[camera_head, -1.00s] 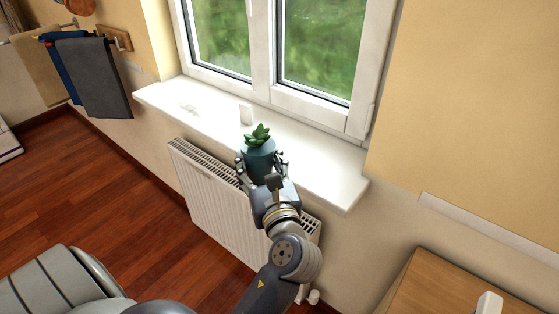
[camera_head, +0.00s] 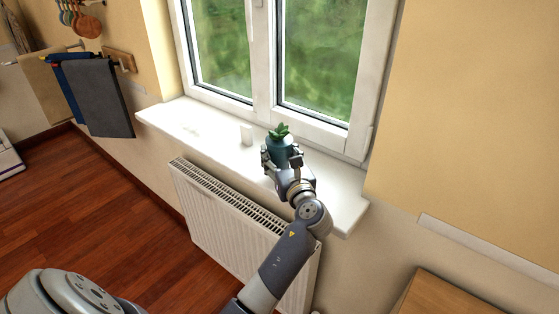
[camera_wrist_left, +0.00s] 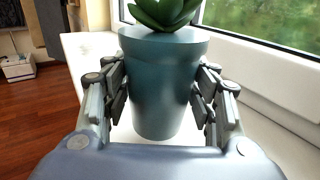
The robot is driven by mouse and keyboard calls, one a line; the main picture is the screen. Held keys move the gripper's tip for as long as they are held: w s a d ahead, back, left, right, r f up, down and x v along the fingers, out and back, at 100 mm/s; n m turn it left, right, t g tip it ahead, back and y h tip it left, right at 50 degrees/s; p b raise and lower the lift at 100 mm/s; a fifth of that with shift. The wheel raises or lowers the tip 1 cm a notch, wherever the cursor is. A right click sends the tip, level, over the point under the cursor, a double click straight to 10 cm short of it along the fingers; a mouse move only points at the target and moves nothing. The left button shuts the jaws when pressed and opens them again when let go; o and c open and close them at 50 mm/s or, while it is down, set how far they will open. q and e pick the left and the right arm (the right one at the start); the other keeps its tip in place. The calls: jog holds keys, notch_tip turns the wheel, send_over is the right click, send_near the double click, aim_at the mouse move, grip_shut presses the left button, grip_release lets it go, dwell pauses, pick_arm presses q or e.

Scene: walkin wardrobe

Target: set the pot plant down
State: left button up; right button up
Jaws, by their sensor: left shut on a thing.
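The pot plant is a green succulent (camera_head: 279,131) in a teal tapered pot (camera_head: 279,149). It is upright over the white windowsill (camera_head: 205,126), in front of the window. My left gripper (camera_head: 281,160) is shut around the pot from the room side. In the left wrist view the pot (camera_wrist_left: 160,80) stands between the two fingers (camera_wrist_left: 160,95), with the leaves (camera_wrist_left: 165,12) above its rim. The sill shows white below and behind it. I cannot tell whether the pot's base touches the sill. My right gripper is not in view.
The sill further left is mostly clear. The window frame (camera_head: 315,122) rises behind, and a white radiator (camera_head: 235,225) is below. A wooden surface (camera_head: 455,295) is at bottom right.

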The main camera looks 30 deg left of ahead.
pick_arm(q)
jog(key=shift+f, duration=0.95)
jog(key=shift+f, duration=0.1)
jog(key=o, duration=1.3)
jog(key=shift+c, duration=0.2)
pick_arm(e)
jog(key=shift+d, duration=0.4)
pick_arm(q)
jog(key=b+v, duration=0.1)
jog(key=v, duration=1.1)
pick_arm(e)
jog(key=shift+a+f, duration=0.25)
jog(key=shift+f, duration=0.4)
